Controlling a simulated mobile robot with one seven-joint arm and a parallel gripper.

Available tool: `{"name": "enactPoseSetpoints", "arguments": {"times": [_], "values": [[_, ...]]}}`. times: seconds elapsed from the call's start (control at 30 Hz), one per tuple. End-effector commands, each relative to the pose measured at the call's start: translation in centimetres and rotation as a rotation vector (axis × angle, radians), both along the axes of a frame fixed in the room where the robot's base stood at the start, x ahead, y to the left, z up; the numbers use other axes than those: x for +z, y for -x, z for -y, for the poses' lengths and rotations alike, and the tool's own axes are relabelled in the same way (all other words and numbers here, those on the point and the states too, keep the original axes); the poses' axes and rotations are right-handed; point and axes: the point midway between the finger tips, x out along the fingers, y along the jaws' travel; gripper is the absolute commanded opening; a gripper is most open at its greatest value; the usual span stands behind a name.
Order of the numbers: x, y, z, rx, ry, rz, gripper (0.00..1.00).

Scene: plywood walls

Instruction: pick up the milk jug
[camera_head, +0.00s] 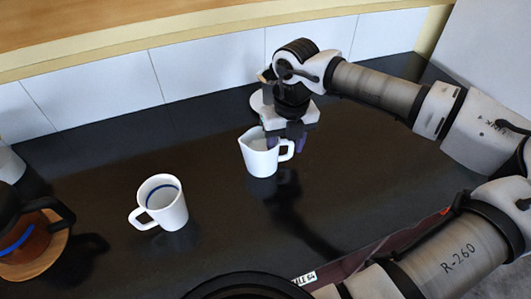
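The white milk jug (259,158), with a pouring spout at its upper left and a handle on its right, stands upright on the black counter. My gripper (286,143) points down over the jug's right side, close to the rim and handle. Its two dark purplish fingertips show apart, one near the jug's opening and one right of the handle. Whether they touch the jug cannot be told. The gripper's body hides part of the area behind the jug.
A white mug (162,205) with a blue inner band stands left of the jug. A brown pot with a dark handle (30,240) sits on a round wooden board at far left. A pale round item (258,101) is partly hidden behind my gripper. Tiled wall behind; clear counter (110,170) between.

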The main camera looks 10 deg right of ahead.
Motion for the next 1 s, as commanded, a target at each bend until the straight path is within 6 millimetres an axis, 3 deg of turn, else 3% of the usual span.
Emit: {"name": "enactPoseSetpoints", "arguments": {"times": [0.03,0.37,0.73,1.0], "values": [[0.0,0.0,0.0,0.0,0.0,0.0,0.44],[0.1,0.0,0.0,0.0,0.0,0.001,0.03],[0.3,0.0,0.0,0.0,0.0,0.001,0.02],[1.7,0.0,0.0,-0.001,0.0,0.002,0.02]]}}
